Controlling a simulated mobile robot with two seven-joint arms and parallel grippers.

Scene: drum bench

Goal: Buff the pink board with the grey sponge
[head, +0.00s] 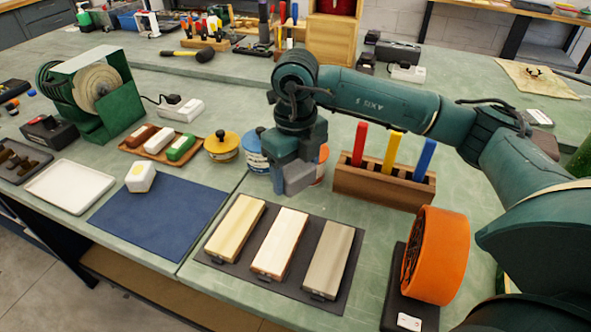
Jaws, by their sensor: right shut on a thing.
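My right gripper (294,180) points down above the bench, behind the boards, and is shut on a grey block that looks like the grey sponge (299,179). Three boards lie side by side on a dark mat (222,256). The middle one, a pale pinkish board (280,243), looks like the pink board. A yellowish board (235,228) lies to its left and a grey-brown board (329,258) to its right. The sponge is held apart from the boards, beyond the far end of the middle one. My left gripper is out of view.
A wooden rack (383,187) with red, yellow and blue upright pieces stands right of the gripper. A yellow tin (222,147) and other tins stand close on its left. An orange wheel (437,255) stands at the right. A blue mat (155,220) with a white block (140,179) lies left.

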